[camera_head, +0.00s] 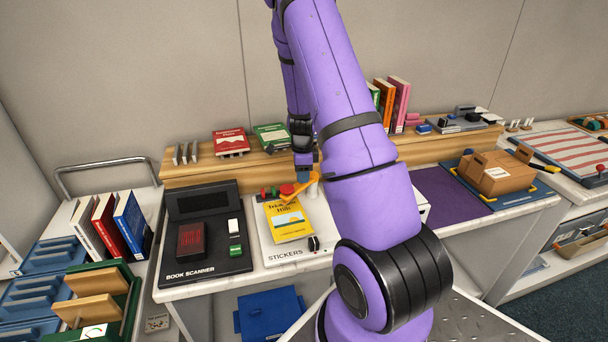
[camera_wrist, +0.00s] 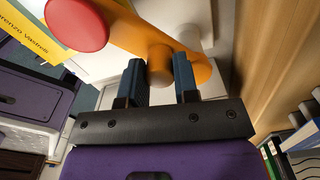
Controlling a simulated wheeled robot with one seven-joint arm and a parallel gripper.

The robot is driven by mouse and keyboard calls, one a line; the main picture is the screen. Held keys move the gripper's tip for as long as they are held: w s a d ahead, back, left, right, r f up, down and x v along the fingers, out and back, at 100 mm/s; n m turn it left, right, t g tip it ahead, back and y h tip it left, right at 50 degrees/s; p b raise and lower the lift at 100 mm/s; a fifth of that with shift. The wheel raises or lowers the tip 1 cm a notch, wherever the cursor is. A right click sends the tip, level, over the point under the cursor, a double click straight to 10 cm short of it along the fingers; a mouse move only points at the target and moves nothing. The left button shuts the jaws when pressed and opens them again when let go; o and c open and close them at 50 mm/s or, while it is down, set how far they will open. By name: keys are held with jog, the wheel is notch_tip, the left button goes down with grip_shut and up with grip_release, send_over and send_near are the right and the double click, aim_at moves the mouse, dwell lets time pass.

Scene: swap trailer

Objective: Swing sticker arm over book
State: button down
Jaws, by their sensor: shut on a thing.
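The orange sticker arm (camera_head: 300,191) stands on the white STICKERS station, with a round red pad (camera_head: 287,189) at its free end. A yellow book (camera_head: 288,222) lies on that station. In the wrist view, the blue fingers of my gripper (camera_wrist: 159,76) are shut on an upright orange knob (camera_wrist: 160,58) on the sticker arm. There the red pad (camera_wrist: 77,24) is over or close by the yellow book's edge (camera_wrist: 30,38). In the head view, my gripper (camera_head: 304,178) is small and partly hidden behind the arm and pad.
The black book scanner (camera_head: 207,245) stands left of the station. A wooden shelf (camera_head: 200,170) with red and green books runs behind. A cardboard box (camera_head: 495,173) sits on a blue tray to the right. My purple arm hides part of the counter.

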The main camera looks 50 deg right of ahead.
jog(key=shift+w, duration=0.1)
dwell(0.3)
jog(key=c, duration=0.9)
grip_release()
notch_tip(320, 180, up, 11)
jog(key=s+a+r+n+t+y, duration=0.1)
jog(key=s+a+r+n+t, duration=0.35)
jog(key=a+r+n, duration=1.1)
jog(key=s+a+r+n, duration=0.4)
jog(key=s+a+n, duration=0.1)
jog(key=s, duration=0.4)
jog(key=s+a+r+n+h, duration=0.1)
jog(key=s+a+r+n, duration=0.4)
jog(key=s, duration=0.4)
jog(key=a+n, duration=0.1)
jog(key=a, duration=0.1)
jog(key=shift+s+a+r+t, duration=0.15)
jog(key=shift+s+a+t, duration=0.15)
jog(key=shift+a+t, duration=0.1)
